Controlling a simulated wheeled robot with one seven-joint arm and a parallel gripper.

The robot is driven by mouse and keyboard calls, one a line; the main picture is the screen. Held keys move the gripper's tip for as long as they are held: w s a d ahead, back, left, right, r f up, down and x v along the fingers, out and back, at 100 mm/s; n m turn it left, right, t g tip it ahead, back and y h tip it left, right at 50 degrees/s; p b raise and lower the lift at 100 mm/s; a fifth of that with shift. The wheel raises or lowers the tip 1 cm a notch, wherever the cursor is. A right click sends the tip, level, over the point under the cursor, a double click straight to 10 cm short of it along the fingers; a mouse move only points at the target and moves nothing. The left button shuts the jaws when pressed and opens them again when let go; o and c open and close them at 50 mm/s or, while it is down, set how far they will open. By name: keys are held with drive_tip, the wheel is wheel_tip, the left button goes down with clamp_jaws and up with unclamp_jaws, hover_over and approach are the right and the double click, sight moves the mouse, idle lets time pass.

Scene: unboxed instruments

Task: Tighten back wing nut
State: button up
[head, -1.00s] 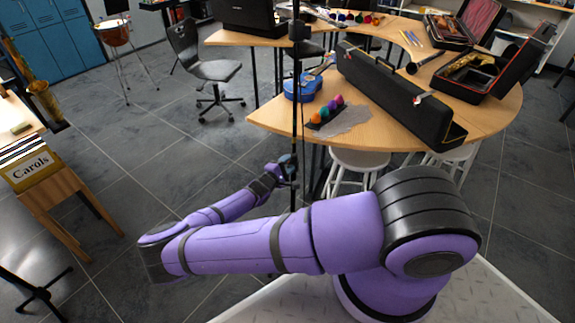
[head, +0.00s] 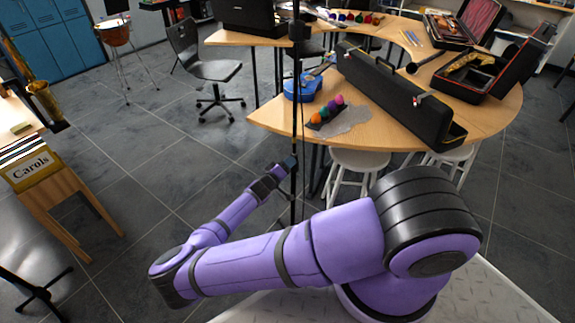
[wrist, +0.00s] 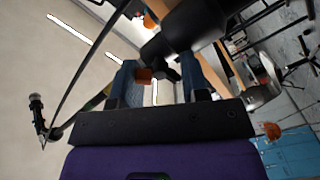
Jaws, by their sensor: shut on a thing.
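A slim black stand pole (head: 295,110) rises upright in the middle of the head view. My gripper (head: 289,162) is at the pole, below its upper clamp (head: 298,31). In the wrist view, my gripper (wrist: 165,75) has its two blue fingers on either side of a small dark wing-shaped piece, the wing nut (wrist: 165,69), just below a thick black cylinder (wrist: 186,30) of the stand. It is shut on this nut. In the head view the nut is too small and hidden to make out. The nut's threads are not visible.
A curved wooden table (head: 265,118) stands behind the pole, with a long black case (head: 400,95) and a blue ukulele-like instrument (head: 302,88). White stools (head: 352,160) are under it. A wooden stand with a Carols box (head: 35,170) is at left. Floor between is clear.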

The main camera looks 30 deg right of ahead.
drive_tip(key=shift+m, duration=3.9)
drive_tip(key=shift+s+f, duration=0.1)
drive_tip(key=o, duration=0.6)
drive_tip(key=shift+c, duration=0.2)
